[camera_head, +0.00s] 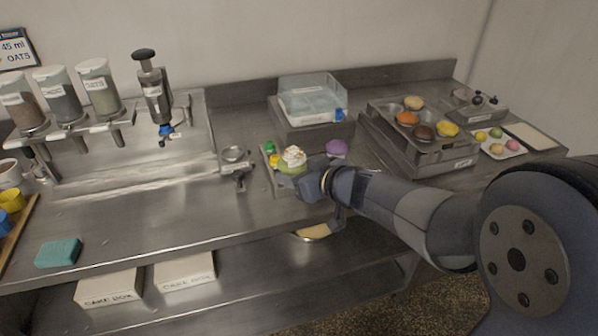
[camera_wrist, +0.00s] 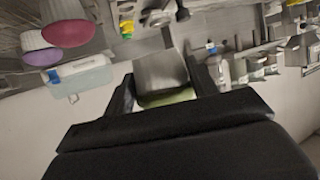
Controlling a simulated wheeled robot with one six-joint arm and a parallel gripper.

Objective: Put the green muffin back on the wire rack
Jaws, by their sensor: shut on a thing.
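The green muffin (camera_head: 293,168) has a pale swirled top with a reddish bit on it. My gripper (camera_head: 304,180) is shut on it, coming from the right. In the wrist view the muffin's green and pale side (camera_wrist: 168,97) shows between the two dark fingers. Below and behind it is a low metal rack or tray (camera_head: 282,189), largely hidden by my gripper and arm. I cannot tell whether the muffin touches it. A purple muffin (camera_head: 337,148) stands at its right; small green and yellow items (camera_head: 270,149) are at its left.
A clear-lidded box (camera_head: 311,97) stands behind. A metal scoop-like tool (camera_head: 238,172) lies left of the muffin. The left counter front is mostly clear, except a teal sponge (camera_head: 59,253).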

